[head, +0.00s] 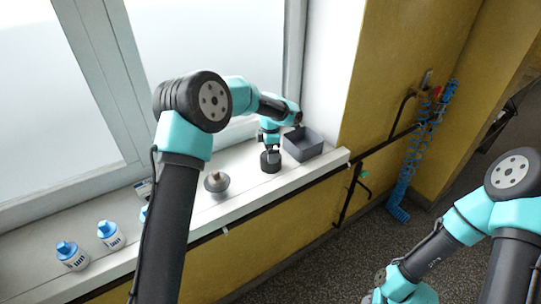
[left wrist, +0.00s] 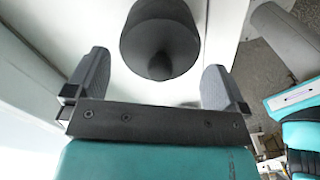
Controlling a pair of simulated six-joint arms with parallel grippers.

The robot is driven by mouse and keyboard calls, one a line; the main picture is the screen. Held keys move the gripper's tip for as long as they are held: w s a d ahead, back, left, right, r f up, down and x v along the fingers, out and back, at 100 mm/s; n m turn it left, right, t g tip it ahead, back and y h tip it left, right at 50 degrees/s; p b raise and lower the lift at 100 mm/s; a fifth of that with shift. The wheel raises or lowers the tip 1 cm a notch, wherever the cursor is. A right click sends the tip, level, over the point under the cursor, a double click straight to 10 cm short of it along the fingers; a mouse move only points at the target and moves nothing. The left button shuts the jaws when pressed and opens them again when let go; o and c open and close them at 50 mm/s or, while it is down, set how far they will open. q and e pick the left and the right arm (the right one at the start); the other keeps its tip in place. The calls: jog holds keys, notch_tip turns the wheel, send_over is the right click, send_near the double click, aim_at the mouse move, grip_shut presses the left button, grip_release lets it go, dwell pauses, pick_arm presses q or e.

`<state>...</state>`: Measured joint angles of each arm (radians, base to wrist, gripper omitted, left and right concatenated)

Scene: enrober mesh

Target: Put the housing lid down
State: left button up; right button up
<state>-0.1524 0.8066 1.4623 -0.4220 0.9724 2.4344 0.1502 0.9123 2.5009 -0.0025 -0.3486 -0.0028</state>
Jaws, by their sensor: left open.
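A dark round piece with a knob on top, which looks like the housing lid (head: 270,163), stands on the window sill towards its right end. In the left wrist view the same piece (left wrist: 160,22) shows from above, its knob between my fingers. My left gripper (head: 272,148) is open just above it, with a finger to either side and clear gaps between the fingers and the knob. I cannot tell what is under the dark piece. A grey disc with a brownish knob (head: 217,184) sits on the sill to the left. My right gripper is out of view.
A grey open bin (head: 302,143) stands close to the right of the dark piece. White bottles with blue caps (head: 110,234) stand at the left on the sill (head: 250,202). A blue coiled hose (head: 415,150) hangs on the yellow wall at right.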

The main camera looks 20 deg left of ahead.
pick_arm(q)
notch_tip(320, 180, up, 9)
dwell(0.3)
jog(key=shift+f, duration=0.1)
dwell(0.4)
